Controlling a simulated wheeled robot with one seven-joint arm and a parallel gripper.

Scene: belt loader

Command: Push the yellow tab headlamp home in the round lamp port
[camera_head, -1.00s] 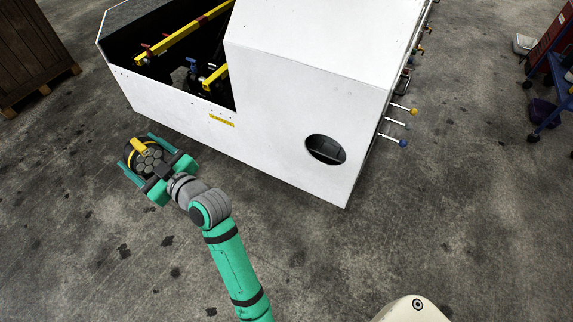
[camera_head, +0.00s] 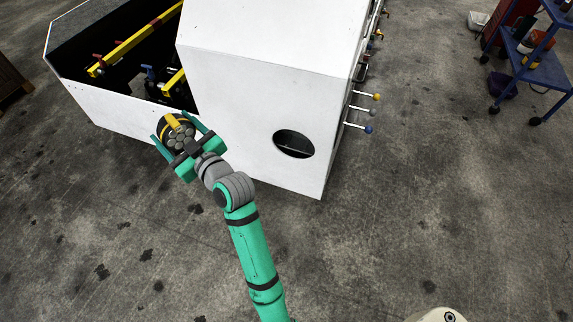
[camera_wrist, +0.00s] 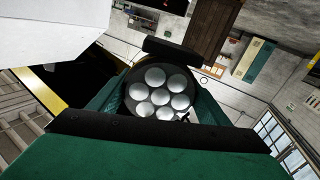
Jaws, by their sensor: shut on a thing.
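The yellow tab headlamp (camera_head: 182,138) is round and dark, with several pale round lenses and a yellow tab on top. My gripper (camera_head: 181,136) is shut on it from both sides, in front of the white loader's left part. In the wrist view the lens face of the headlamp (camera_wrist: 159,92) shows between the fingers. The round lamp port (camera_head: 294,144) is a dark oval hole in the white front panel, to the right of my gripper and apart from it. Its inside is mostly dark.
The white loader body (camera_head: 265,85) has an open bay at left with yellow bars (camera_head: 135,45). Levers with coloured knobs (camera_head: 370,129) stick out of its right side. A blue shelf cart (camera_head: 535,60) stands at the upper right. The concrete floor in front is clear.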

